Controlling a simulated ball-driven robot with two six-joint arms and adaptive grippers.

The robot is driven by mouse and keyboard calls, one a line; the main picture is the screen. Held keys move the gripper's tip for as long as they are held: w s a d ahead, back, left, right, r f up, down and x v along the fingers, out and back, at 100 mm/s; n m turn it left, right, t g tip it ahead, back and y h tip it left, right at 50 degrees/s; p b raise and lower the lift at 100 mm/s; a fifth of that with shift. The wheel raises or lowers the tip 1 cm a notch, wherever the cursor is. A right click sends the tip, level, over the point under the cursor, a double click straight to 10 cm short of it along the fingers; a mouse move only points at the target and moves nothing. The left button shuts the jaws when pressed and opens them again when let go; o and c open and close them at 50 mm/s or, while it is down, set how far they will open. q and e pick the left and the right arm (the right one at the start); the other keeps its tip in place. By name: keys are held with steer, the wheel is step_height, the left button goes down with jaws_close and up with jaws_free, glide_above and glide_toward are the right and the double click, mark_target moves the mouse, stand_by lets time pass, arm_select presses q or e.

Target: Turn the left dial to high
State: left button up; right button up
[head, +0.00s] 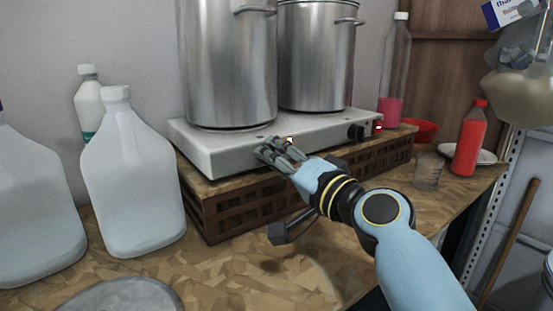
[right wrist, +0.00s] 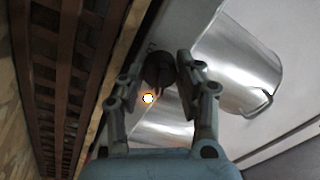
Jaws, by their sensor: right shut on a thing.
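The white two-plate cooker (head: 205,152) stands on a brown lattice crate with a wooden top. My right gripper (head: 268,150) is at its front face, shut on the left dial. Its fingers hide that dial in the head view. In the right wrist view the dark round left dial (right wrist: 158,70) shows between the two fingertips. A small light glows beside it. I cannot read the dial's setting. The black right dial (head: 356,131) is uncovered, with a small red-and-white light to its right. My left gripper is not in view.
Two steel pots (head: 228,70) stand on the cooker. White jugs (head: 130,180) stand to the left. A red bottle (head: 469,140), a clear glass (head: 428,170), a red bowl (head: 422,131) and a plate are at the right. The counter's front middle is mostly clear.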

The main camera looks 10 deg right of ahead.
steer(key=o, duration=1.1)
steer(key=shift+o, duration=0.2)
steer(key=v, duration=1.2)
steer(key=shift+d, duration=0.1)
